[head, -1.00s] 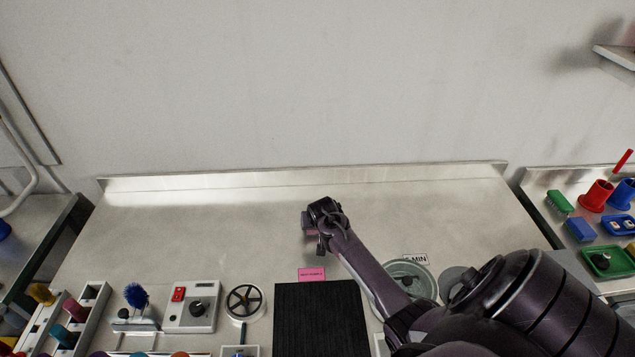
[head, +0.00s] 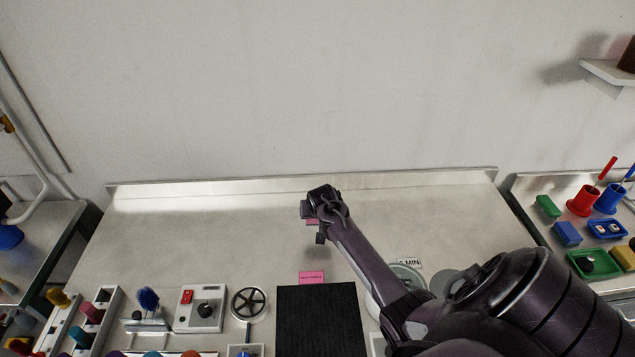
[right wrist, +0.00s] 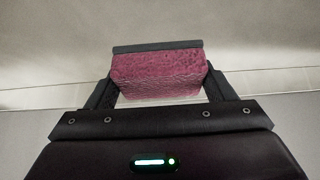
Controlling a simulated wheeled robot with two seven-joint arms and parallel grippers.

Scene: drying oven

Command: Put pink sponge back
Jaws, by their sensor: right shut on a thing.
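The pink sponge (right wrist: 158,75) shows in the right wrist view, between the two fingers of my right gripper (right wrist: 160,92). It has a dark layer along one edge. My right gripper is shut on it. In the head view the right gripper (head: 313,222) is over the bare rear part of the steel bench, with a little of the pink sponge showing by its fingers and a shadow below. A pink label (head: 311,278) lies on the bench at the back edge of a black mat (head: 320,318). My left gripper is not in view.
A round dish (head: 408,275) is partly hidden by my right arm. The bench's rear is clear up to its raised edge (head: 230,184).

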